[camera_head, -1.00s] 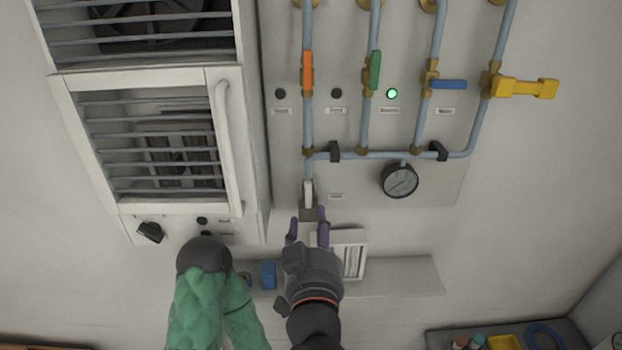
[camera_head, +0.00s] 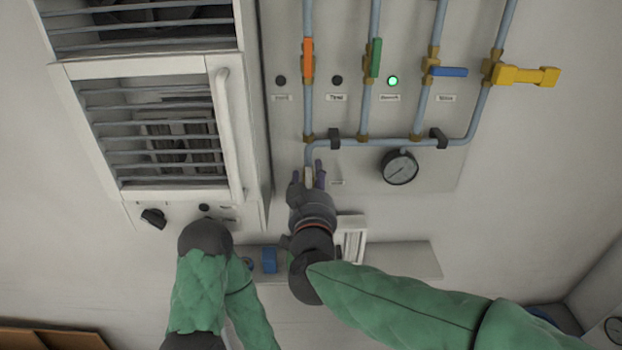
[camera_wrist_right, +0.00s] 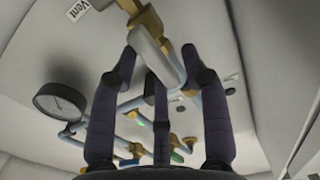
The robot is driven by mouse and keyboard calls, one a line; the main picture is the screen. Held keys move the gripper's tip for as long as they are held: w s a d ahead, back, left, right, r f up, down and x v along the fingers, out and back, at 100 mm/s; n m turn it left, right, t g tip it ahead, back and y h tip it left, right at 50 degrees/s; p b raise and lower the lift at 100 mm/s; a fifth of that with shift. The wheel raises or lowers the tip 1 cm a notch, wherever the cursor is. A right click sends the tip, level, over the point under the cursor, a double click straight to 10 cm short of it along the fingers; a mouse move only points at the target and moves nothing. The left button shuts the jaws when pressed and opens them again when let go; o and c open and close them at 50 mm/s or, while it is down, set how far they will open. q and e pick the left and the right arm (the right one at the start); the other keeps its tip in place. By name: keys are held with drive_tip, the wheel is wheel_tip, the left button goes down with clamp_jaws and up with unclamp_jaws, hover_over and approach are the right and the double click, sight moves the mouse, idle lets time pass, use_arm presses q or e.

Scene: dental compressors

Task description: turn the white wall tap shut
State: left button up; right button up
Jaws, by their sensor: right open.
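The white wall tap (camera_head: 308,180) sits at the lower end of the leftmost blue pipe. Its handle points up and down, in line with the pipe. In the right wrist view the white handle (camera_wrist_right: 151,48) slants between my fingers, on a brass fitting beside a "Vent" label. My right gripper (camera_head: 307,172) is open with its fingers on either side of the handle; whether they touch it I cannot tell. The gripper hides the tap's lower part. My left arm is folded at the lower left and its gripper is out of view.
Orange (camera_head: 308,60) and green (camera_head: 375,57) handles stand upright on the pipes above; blue (camera_head: 449,72) and yellow (camera_head: 525,76) ones lie level. A pressure gauge (camera_head: 399,167) is right of the tap. A shelf (camera_head: 400,260) is below, and a slatted cabinet (camera_head: 232,140) is at left.

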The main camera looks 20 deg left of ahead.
clamp_jaws()
drive_tip(key=shift+w+d+f+m+b, duration=0.1)
drive_tip(key=shift+d+f+m+b, duration=0.45)
drive_tip(key=shift+m+b, duration=2.2)
drive_tip(key=shift+w+d+f+m+b, duration=0.15)
drive_tip(key=shift+d+f+m+b, duration=0.4)
drive_tip(key=shift+m+b, duration=2.2)
drive_tip(key=shift+w+d+f+m+b, duration=0.2)
drive_tip(key=shift+f+m+b, duration=0.65)
drive_tip(key=shift+m+b, duration=1.85)
drive_tip(key=shift+s+m+p, duration=0.1)
drive_tip(key=shift+m+p, duration=0.6)
drive_tip(key=shift+m, duration=0.2)
